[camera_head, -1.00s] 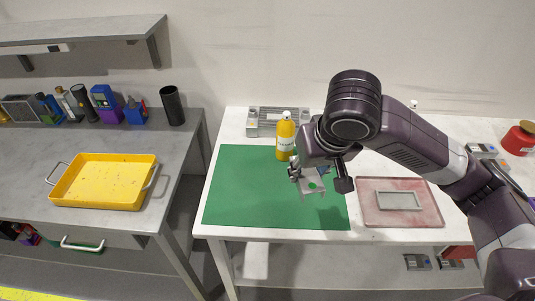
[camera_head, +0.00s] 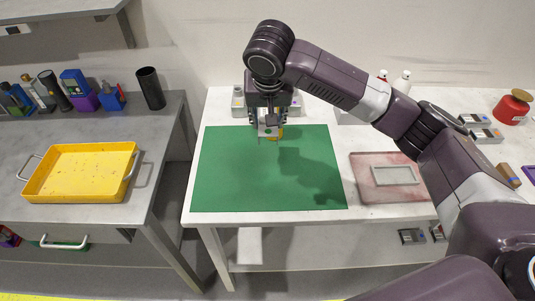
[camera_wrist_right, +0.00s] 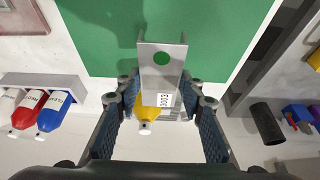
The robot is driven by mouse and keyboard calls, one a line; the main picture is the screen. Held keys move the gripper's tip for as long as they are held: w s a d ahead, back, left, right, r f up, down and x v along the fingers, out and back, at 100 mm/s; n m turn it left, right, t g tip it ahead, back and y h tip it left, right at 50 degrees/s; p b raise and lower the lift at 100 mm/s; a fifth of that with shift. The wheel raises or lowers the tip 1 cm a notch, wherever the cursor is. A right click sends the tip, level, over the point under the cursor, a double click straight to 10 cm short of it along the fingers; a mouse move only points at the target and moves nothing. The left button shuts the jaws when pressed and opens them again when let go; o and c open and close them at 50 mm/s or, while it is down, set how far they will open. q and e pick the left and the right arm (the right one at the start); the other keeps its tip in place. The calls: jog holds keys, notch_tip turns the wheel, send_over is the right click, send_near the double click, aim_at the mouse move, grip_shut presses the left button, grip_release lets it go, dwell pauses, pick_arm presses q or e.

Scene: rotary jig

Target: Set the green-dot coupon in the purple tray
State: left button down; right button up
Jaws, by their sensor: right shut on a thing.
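The coupon is a grey metal piece with bent ends, a green dot and a small printed label; it fills the middle of the right wrist view (camera_wrist_right: 160,75). My right gripper (camera_wrist_right: 161,92) is shut on it, with a finger on each side. In the head view the gripper (camera_head: 268,122) holds the coupon (camera_head: 267,131) above the back part of the green mat (camera_head: 240,180). A purple edge (camera_head: 529,173) shows at the far right of the head view; I cannot tell whether it is the purple tray. My left gripper is not in view.
A yellow bottle (camera_wrist_right: 148,113) stands behind the coupon, mostly hidden in the head view. A reddish tray (camera_head: 370,190) with a grey frame lies right of the mat. A yellow tray (camera_head: 80,173) sits on the left bench. A red container (camera_head: 512,107) stands back right. The mat is clear.

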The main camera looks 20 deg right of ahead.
notch_tip(320, 180, down, 13)
jog(key=shift+f+p, duration=0.1)
jog(key=shift+p, duration=0.45)
jog(key=o, duration=1.3)
jog(key=shift+f, duration=0.1)
jog(key=shift+c, duration=0.2)
